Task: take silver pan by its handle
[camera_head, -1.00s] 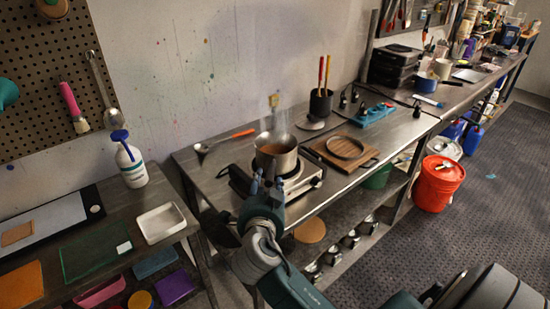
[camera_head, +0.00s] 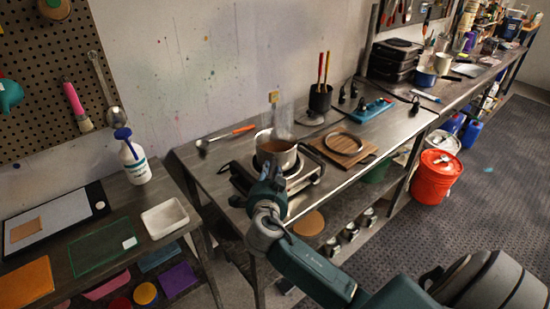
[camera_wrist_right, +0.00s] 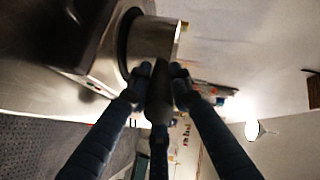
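The silver pan (camera_head: 284,158) stands upright on a small metal stove on the middle bench, with brown contents and steam above it. My right gripper (camera_head: 268,182) is in front of the pan, at its near side. In the right wrist view the dark pan handle (camera_wrist_right: 159,97) runs between the fingers of my gripper (camera_wrist_right: 160,74), and the fingertips lie close against both its sides. The silver pan wall (camera_wrist_right: 158,40) shows just beyond the fingertips. The handle is mostly hidden in the head view. My left gripper is not in view.
The stove (camera_head: 311,171) is under the pan. A wooden board (camera_head: 328,155) with a round rim on it lies to the right. A dark cup (camera_head: 320,100) with colored handles stands behind. An orange-handled ladle (camera_head: 231,134) lies left. A red bucket (camera_head: 433,187) stands on the floor.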

